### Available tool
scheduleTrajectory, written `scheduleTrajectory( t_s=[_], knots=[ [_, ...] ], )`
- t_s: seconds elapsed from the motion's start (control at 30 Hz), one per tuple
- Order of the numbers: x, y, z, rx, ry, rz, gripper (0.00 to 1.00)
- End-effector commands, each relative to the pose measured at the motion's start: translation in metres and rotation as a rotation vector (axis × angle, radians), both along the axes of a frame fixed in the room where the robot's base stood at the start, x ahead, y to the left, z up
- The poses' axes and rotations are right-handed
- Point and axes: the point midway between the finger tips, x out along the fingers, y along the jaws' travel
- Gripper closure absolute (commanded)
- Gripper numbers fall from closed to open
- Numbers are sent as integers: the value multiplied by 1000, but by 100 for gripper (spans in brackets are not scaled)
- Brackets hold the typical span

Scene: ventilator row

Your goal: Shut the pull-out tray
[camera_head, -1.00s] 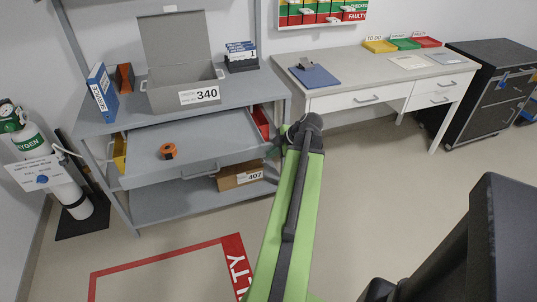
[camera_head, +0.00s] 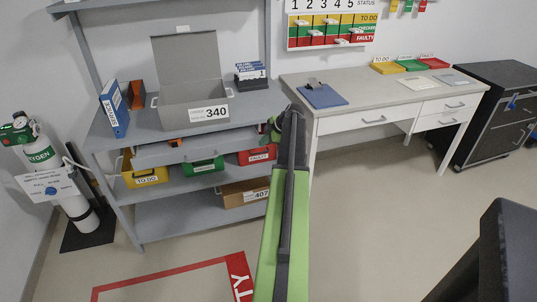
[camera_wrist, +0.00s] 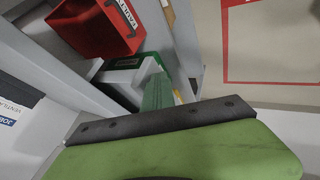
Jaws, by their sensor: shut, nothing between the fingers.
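The grey pull-out tray (camera_head: 215,147) is in the shelf unit, below its upper board. Its front panel lies close to the board's front edge; whether it is flush I cannot tell. An orange roll (camera_head: 176,142) partly shows over the panel, inside the tray. My gripper (camera_head: 270,130) is at the right end of the tray front; whether it touches the panel I cannot tell. In the wrist view my gripper (camera_wrist: 158,92) is shut and empty, its green fingers pointing toward the shelf bins.
Yellow (camera_head: 146,172), green (camera_head: 203,165) and red (camera_head: 257,154) bins stand on the board under the tray. A white desk (camera_head: 350,122) is to the right, an oxygen cylinder (camera_head: 42,155) to the left. The floor in front is clear.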

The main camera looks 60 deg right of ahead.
Motion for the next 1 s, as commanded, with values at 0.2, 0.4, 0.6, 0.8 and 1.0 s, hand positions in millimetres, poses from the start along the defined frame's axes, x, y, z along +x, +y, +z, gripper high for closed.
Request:
scheduleTrajectory(
  t_s=[0.2,0.4,0.6,0.8,1.0],
  knots=[
    [41,-36,0,-1,-1,0,100],
    [63,-54,0,-1,-1,0,100],
    [73,-63,0,-1,-1,0,100],
    [77,-66,1,-3,-3,-4,100],
    [78,-67,1,-4,-6,-4,100]
  ],
)
